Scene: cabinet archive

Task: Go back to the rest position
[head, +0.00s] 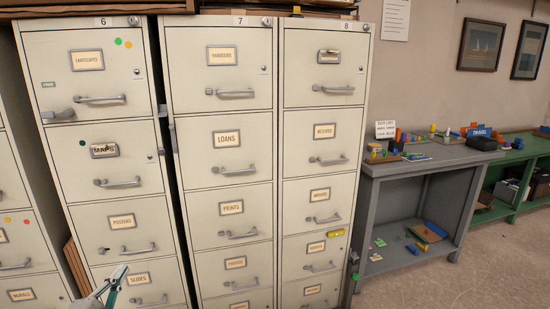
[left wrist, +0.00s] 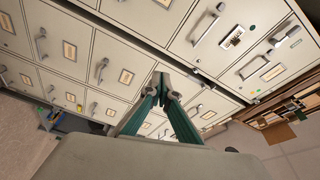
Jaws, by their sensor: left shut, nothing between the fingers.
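My left gripper (head: 112,287) shows at the bottom left of the head view, in front of the lower drawers of cabinet 6 (head: 92,165). In the left wrist view the left gripper (left wrist: 161,70) has its green fingers together at the tips with nothing between them. Cabinet drawers lie beyond the fingertips there. I cannot tell the exact gap between the fingers and the drawer fronts. My right gripper is in neither view.
Cabinet 7 (head: 226,165) and cabinet 8 (head: 320,130) stand to the right, drawers shut. A grey workbench (head: 427,160) with small coloured items is beside them, then a green shelf (head: 522,155). Open floor (head: 440,290) lies at the lower right.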

